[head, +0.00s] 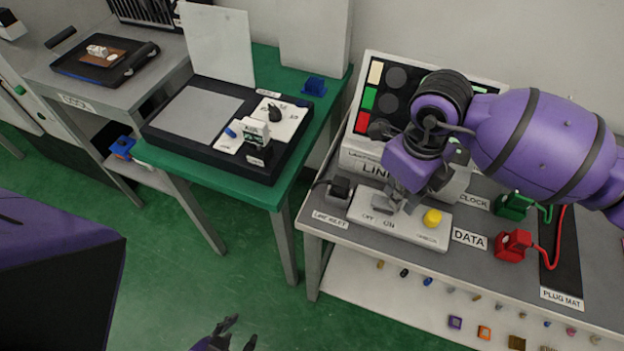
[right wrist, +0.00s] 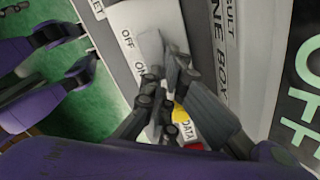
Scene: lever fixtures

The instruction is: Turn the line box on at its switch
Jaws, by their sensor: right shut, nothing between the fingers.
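The line box (head: 370,158) stands on the grey bench at the right. In front of it lies a white switch panel (head: 412,229) marked OFF and ON, with a yellow button (head: 432,217) at its right end. The grey switch (head: 382,204) shows beside the OFF and ON labels, and in the right wrist view (right wrist: 151,48). My right gripper (head: 398,203) is shut and empty, right at the switch; whether it touches is unclear. It partly hides the switch. My left gripper (head: 238,336) is open and empty, low over the floor, partly cut off by the frame.
A black plug (head: 340,188) sits by the line inlet label. A green connector (head: 513,206) and a red connector (head: 514,245) with cables are to the right. A green table (head: 200,163) with a black tray stands left. A lower shelf holds several small parts.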

